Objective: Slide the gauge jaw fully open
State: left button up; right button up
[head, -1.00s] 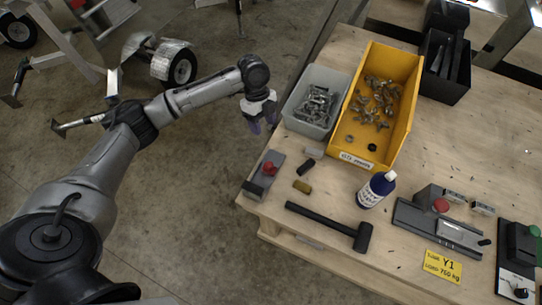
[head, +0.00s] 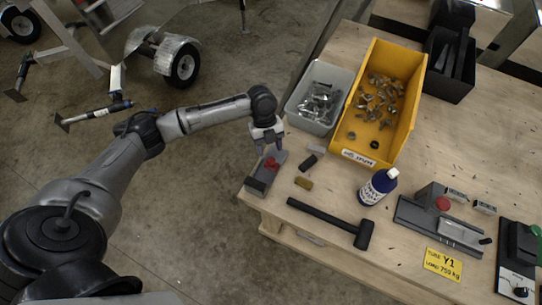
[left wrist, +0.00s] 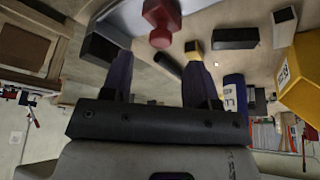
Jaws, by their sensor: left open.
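A small grey gauge (head: 263,179) with a black end block (head: 255,187) and a red knob (head: 271,163) lies at the bench's left corner. I take the knob to be on its sliding jaw. My left gripper (head: 269,150) is open and empty at the gauge's far end, close to the knob, with its fingers pointing down. I cannot tell whether it touches the gauge. In the left wrist view the open fingers (left wrist: 163,85) show below the red knob (left wrist: 159,22), with the black end block (left wrist: 103,45) left of it. My right gripper is out of view.
A black block (head: 308,163), a brass piece (head: 303,183) and a mallet (head: 330,222) lie right of the gauge. Grey (head: 307,118) and yellow (head: 405,119) bins stand behind. A bottle (head: 377,187) and a larger red-knobbed fixture (head: 445,220) are further right.

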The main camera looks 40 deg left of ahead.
aim_at(271, 160)
pick_arm(q)
jog(key=shift+x, duration=2.3)
jog(key=shift+c, duration=0.4)
grip_shut()
